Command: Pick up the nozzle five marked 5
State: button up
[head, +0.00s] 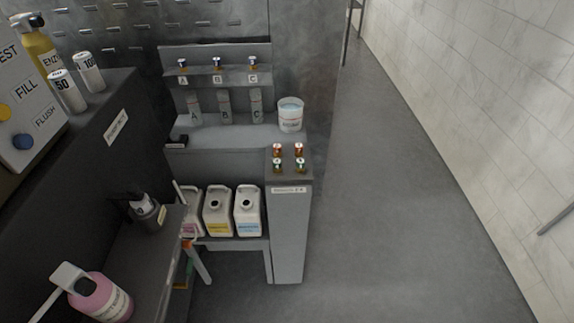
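Several small nozzles stand upright in two rows on top of a narrow grey pedestal (290,225). The back row has a reddish-orange nozzle on the left (277,149) and another on the right (298,149). The front row has a greenish nozzle on the left (277,165) and another on the right (298,165). Their markings are too small to read, so I cannot tell which one is marked 5. A small white label (289,190) is on the pedestal's front. My gripper is not in view.
A white tub (290,114) stands on the shelf unit behind the nozzles. Jugs (247,212) stand lower left of the pedestal. A dark counter (100,130) and a pink bottle (100,298) are at left. The floor (390,220) right of the pedestal is clear, up to the tiled wall.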

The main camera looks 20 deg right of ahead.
aim_at(300, 163)
jog(key=i+j+z, duration=0.1)
jog(key=j, duration=0.2)
jog(key=i+j+z, duration=0.15)
jog(key=j, duration=0.2)
jog(key=i+j+z, duration=0.1)
jog(key=j, duration=0.2)
jog(key=i+j+z, duration=0.15)
jog(key=j, duration=0.2)
jog(key=z, duration=1.2)
